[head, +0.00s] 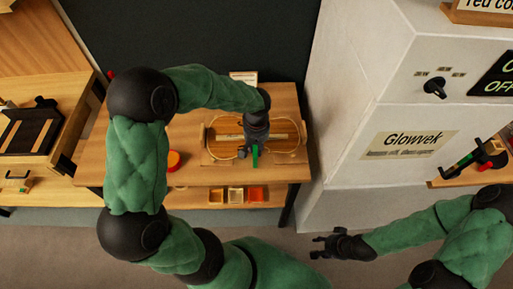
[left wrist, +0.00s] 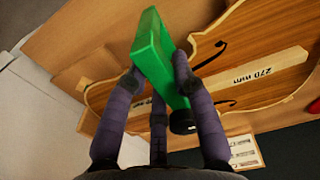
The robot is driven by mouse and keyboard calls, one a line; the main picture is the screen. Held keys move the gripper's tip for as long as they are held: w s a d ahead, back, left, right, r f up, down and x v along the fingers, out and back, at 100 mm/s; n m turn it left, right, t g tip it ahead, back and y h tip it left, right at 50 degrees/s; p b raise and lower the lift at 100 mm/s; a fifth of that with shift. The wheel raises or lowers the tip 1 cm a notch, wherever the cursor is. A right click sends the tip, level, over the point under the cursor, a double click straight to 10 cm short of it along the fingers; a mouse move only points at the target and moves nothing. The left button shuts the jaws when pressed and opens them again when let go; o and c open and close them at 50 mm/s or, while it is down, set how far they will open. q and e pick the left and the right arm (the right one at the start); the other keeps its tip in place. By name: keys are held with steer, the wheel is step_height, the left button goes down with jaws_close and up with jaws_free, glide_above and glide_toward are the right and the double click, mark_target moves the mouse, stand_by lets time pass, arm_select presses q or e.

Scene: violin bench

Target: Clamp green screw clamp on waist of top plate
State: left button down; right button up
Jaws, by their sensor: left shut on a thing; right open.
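The violin top plate (head: 226,126) lies flat on the wooden bench; its f-holes and edge also show in the left wrist view (left wrist: 225,75). My left gripper (head: 256,138) is over the plate's middle part. It is shut on the green screw clamp (left wrist: 160,55), whose bar runs between the fingers with a dark round knob at one end. In the head view the clamp (head: 255,155) shows as a small green piece below the gripper. I cannot tell whether it touches the plate. My right gripper (head: 325,246) is open and empty, over the floor right of the bench.
A strip marked 270 mm (left wrist: 258,79) lies along the plate. A red-orange round tin (head: 174,160) sits on the bench (head: 195,178) left of the plate. Small coloured trays (head: 235,195) stand on the lower shelf. A white cabinet (head: 365,110) rises close on the right.

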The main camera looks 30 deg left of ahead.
arm_select(q)
steer(key=shift+w+a, duration=0.4)
steer(key=shift+w, duration=0.25)
steer(key=shift+w+a, duration=0.4)
steer(key=shift+w, duration=0.2)
steer(key=c, duration=1)
jaws_free()
steer(key=shift+o, duration=0.2)
step_height(320, 180, up, 12)
